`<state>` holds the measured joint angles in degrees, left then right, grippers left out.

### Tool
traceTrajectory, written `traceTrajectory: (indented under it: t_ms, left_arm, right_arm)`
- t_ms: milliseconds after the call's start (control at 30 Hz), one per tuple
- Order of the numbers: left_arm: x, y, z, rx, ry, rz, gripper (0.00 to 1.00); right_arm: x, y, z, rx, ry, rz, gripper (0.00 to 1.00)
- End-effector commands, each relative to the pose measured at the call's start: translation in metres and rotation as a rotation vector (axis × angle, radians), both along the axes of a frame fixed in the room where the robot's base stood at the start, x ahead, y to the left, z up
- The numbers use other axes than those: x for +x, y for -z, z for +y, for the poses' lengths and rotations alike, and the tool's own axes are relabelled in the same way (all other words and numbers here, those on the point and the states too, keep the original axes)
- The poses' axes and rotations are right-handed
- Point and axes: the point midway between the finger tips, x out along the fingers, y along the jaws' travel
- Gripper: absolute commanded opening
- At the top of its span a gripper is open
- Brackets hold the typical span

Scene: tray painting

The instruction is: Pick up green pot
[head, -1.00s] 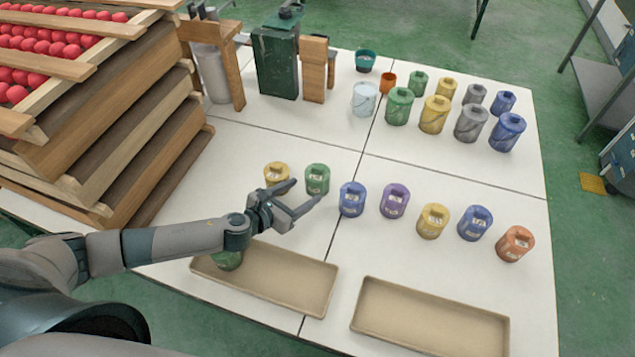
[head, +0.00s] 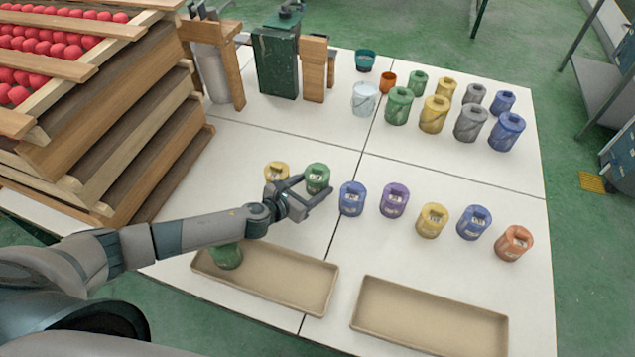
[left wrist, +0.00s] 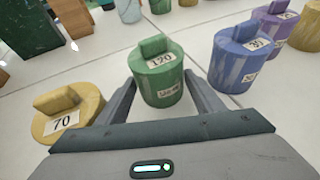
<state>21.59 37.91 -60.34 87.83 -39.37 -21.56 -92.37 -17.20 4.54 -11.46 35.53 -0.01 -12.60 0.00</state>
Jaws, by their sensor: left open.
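The green pot (head: 317,177) stands upright in the front row on the white table, between a yellow pot (head: 277,174) and a blue pot (head: 352,198). My left gripper (head: 313,192) is open at table level, with its fingers on either side of the green pot. In the left wrist view the green pot (left wrist: 158,75) sits between the open fingertips (left wrist: 160,82), with a label reading 120 on top. Whether the fingers touch it I cannot tell. Another green pot (head: 228,256) stands in the left tray (head: 290,280), partly hidden by my arm. My right gripper is not in view.
The yellow pot (left wrist: 68,115) and blue pot (left wrist: 240,58) are close outside the fingers. More pots stand to the right, with larger cans behind. An empty tray (head: 430,315) lies front right. Wooden crates (head: 110,140) of red balls stand at left.

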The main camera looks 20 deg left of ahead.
Motion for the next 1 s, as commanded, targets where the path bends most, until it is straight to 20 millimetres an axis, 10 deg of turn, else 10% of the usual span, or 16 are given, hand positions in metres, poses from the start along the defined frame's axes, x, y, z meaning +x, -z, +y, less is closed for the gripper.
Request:
traceTrajectory:
  t_ms: [367,567,1000]
  left_arm:
    - [-0.0003,0.0001,0.0001,0.0,0.0,0.0,0.61]
    - [0.0003,-0.0011,0.0,-0.001,0.0,-0.002,0.18]
    - [0.0003,-0.0084,0.0001,-0.001,0.0,-0.002,0.18]
  right_arm:
    - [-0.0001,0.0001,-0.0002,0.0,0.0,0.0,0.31]
    - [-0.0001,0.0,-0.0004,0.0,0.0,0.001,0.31]
    - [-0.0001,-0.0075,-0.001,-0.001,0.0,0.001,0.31]
